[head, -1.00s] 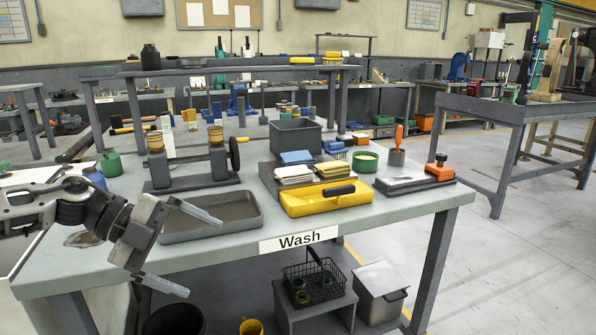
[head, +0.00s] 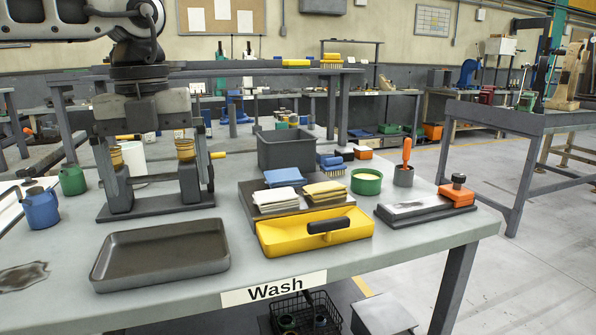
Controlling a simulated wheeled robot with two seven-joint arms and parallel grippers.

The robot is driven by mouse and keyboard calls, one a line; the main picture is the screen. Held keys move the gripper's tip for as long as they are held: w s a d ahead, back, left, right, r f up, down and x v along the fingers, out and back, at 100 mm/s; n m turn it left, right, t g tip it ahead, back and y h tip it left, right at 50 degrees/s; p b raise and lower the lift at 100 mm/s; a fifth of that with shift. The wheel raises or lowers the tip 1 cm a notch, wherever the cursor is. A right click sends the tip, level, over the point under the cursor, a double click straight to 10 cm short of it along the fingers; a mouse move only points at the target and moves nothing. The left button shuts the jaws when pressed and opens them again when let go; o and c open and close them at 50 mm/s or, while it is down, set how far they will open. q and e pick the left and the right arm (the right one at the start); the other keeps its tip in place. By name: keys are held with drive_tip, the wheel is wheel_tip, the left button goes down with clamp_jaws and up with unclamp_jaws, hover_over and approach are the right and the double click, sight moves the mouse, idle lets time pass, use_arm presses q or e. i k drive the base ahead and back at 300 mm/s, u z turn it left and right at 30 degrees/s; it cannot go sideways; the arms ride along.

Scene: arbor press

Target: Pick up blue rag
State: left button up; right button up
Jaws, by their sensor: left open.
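The blue rag (head: 285,177) is a folded flat stack in the head view. It lies at the back of a dark board (head: 246,190) on the wash table, behind the white rags (head: 275,198) and left of the yellow rags (head: 325,191). My left gripper (head: 163,192) hangs at the upper left with its fingers pointing down. It is open and empty, well left of the blue rag and apart from it. It overlaps the dark stand behind it in the picture. My right gripper is out of view.
A yellow caddy (head: 278,240) with a black handle stands in front of the rags. A grey bin (head: 288,148) stands behind them. A blue brush (head: 333,166) and a green tin (head: 366,182) are to the right. A shallow grey tray (head: 160,257) lies front left.

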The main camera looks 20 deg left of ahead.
sight(292, 177)
drive_tip(key=i, duration=1.4)
